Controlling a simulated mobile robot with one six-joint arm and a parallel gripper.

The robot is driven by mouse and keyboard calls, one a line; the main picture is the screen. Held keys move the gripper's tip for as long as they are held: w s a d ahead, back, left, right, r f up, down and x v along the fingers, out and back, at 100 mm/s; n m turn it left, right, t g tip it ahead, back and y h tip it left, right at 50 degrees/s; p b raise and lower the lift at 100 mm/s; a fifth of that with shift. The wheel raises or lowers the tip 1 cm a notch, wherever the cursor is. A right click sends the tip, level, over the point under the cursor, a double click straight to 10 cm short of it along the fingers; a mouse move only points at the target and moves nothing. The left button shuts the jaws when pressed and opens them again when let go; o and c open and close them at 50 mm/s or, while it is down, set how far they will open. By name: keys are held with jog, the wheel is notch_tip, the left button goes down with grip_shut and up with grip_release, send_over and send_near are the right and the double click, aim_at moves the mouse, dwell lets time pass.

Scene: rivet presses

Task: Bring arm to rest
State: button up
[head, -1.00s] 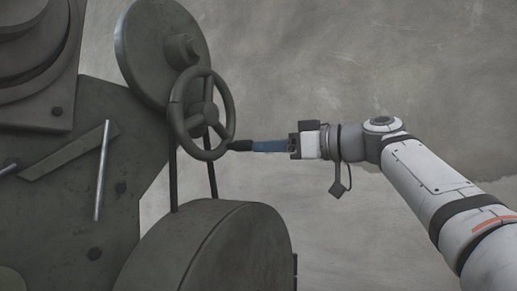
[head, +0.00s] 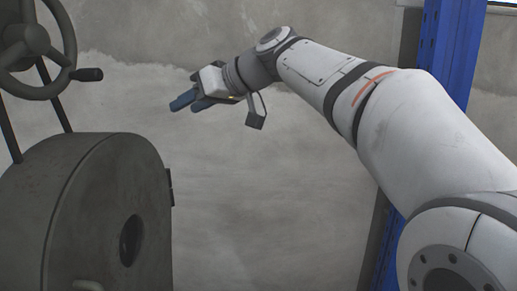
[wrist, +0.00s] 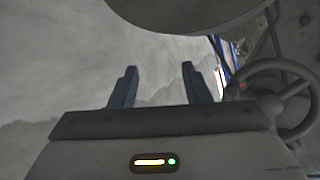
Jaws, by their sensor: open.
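My gripper (head: 184,102) is open and empty in the head view, held in free air to the right of the press. Its two blue fingers stand apart in the wrist view (wrist: 157,85), with nothing between them. The handwheel (head: 35,40) of the press is at the upper left of the head view, with a dark handle (head: 87,74) on its rim. A clear gap lies between the handle and my fingers. The handwheel also shows at the right edge of the wrist view (wrist: 292,92).
The round grey press housing (head: 105,215) fills the lower left of the head view. A blue upright post (head: 445,45) stands at the right behind my arm. A bare concrete wall (head: 270,200) is behind, and the space below my gripper looks free.

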jog(key=s+d+f+m+h+p, duration=0.3)
jog(key=s+d+p, duration=0.3)
jog(key=d, duration=0.3)
jog(key=s+d+f+m+g+h+p, duration=0.1)
jog(key=s+d+f+m+h+p, duration=0.3)
jog(key=d, duration=0.6)
jog(key=s+d+f+m+g+h+p, duration=0.1)
jog(key=s+d+f+m+h+p, duration=0.2)
jog(key=s+d+f+p, duration=0.4)
jog(key=s+d+h+p, duration=0.1)
jog(key=s+d+p, duration=0.1)
jog(key=s+p, duration=0.1)
jog(key=shift+s+d+f+m+h, duration=0.25)
jog(key=shift+s+d+m+h, duration=0.15)
jog(key=shift+s, duration=0.3)
jog(key=shift+f, duration=0.2)
jog(key=shift+c, duration=0.7)
jog(key=shift+a, duration=0.1)
